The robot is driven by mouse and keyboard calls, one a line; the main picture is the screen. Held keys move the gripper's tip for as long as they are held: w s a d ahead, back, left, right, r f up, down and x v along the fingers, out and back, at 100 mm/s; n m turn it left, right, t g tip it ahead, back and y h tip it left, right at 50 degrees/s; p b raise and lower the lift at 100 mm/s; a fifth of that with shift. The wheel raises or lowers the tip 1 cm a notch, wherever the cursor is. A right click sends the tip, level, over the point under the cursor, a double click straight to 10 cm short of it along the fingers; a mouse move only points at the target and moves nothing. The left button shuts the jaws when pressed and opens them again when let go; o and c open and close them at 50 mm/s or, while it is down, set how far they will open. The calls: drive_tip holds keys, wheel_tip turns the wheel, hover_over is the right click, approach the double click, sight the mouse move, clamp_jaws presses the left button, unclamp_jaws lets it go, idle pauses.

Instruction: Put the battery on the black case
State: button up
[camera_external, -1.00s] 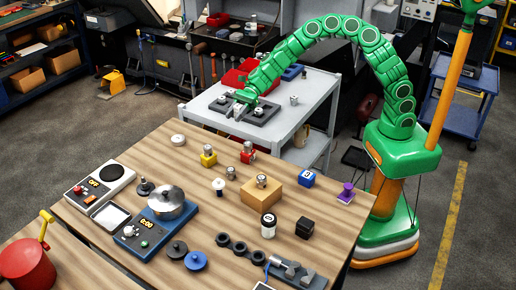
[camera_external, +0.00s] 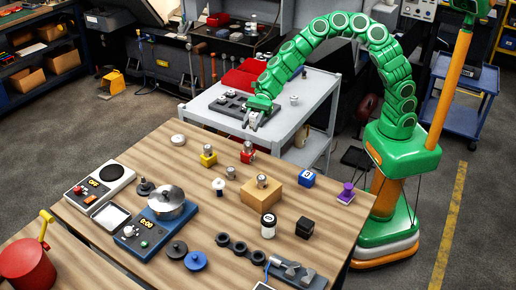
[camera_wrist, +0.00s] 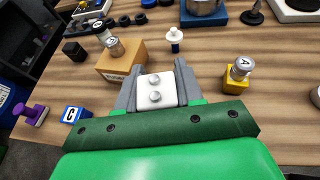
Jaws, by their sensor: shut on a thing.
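My gripper (camera_external: 253,119) is shut on a white block with two round silver studs, which looks like the battery (camera_wrist: 155,93). In the wrist view it sits between the two grey fingers. In the external view my gripper hangs by the cart's near edge, beyond the far side of the wooden table. The black case appears to be the small black cube (camera_external: 304,228) at the table's front right; it also shows in the wrist view (camera_wrist: 73,51) at upper left. My gripper is well apart from it, and its top looks bare.
The cardboard box (camera_external: 261,194) with a metal cylinder on it stands between my gripper and the black cube. A yellow block (camera_external: 208,160), red block (camera_external: 248,157), blue cube (camera_external: 307,178) and purple stamp (camera_external: 346,193) stand nearby. A dark tray (camera_external: 233,106) lies on the cart.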

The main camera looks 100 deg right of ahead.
drive_tip(key=s+a+r+n+g+y, duration=0.1)
drive_tip(key=s+a+r+n+g, duration=0.15)
drive_tip(key=s+a, duration=0.65)
drive_tip(key=s+a+r+n+g+y, duration=0.1)
drive_tip(key=s+a+n+g, duration=0.2)
drive_tip(key=a, duration=1)
drive_tip(key=s+a+r+n+g, duration=0.1)
drive_tip(key=s+a+n+g, duration=0.15)
drive_tip(key=s+a, duration=0.75)
hover_over(308, 227)
drive_tip(key=shift+m, duration=0.4)
drive_tip(key=shift+s+d+f, duration=0.1)
drive_tip(key=shift+f, duration=4.55)
drive_tip(key=shift+f, duration=1.75)
drive_tip(key=shift+f, duration=0.15)
drive_tip(key=o, duration=1.1)
